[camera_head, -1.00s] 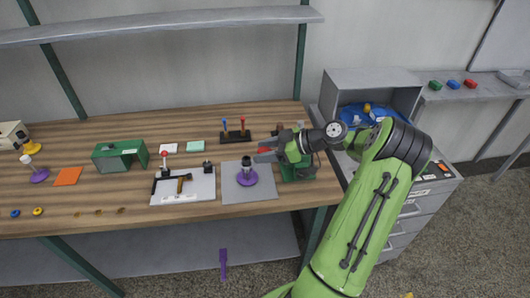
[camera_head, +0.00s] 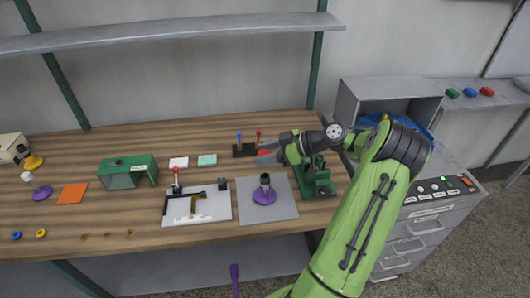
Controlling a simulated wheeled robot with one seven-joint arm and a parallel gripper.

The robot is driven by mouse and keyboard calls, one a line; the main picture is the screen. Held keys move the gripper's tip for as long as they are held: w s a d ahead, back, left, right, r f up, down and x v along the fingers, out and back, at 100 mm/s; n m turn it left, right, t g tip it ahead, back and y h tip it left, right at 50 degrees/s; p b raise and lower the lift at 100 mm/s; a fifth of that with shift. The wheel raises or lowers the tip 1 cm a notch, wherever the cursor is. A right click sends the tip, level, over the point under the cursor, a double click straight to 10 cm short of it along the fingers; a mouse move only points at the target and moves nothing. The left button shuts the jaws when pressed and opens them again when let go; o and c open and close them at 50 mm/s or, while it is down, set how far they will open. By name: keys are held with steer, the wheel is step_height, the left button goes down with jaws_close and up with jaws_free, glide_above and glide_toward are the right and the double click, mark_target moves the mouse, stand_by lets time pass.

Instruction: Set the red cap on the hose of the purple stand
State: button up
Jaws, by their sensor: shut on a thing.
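My gripper (camera_head: 268,155) is shut on a small red piece, which I take to be the red cap (camera_head: 264,152). It is held above the bench, near the back edge of a grey mat. A purple round stand (camera_head: 265,197) with a dark upright cylinder (camera_head: 265,180) stands on that mat, below my gripper in the picture and apart from it. No hose is clearly distinguishable on either stand at this size.
A dark rack (camera_head: 244,152) with blue-topped and red-topped posts is just left of my gripper. A green machine (camera_head: 317,180) stands at the right bench end. A white board (camera_head: 198,206) with tools lies left of the grey mat (camera_head: 285,212). A green box (camera_head: 128,171) is further left.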

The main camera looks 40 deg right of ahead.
mark_target(264, 175)
steer(key=shift+f+b, duration=2.1)
steer(key=shift+f, duration=0.55)
steer(key=shift+s+b, duration=0.1)
steer(key=shift+b, duration=0.4)
steer(key=shift+f+b, duration=0.3)
steer(key=shift+f, duration=0.1)
steer(key=shift+f+b, duration=1.35)
steer(key=shift+f, duration=0.1)
steer(key=o, duration=1.1)
steer(key=shift+c, duration=0.2)
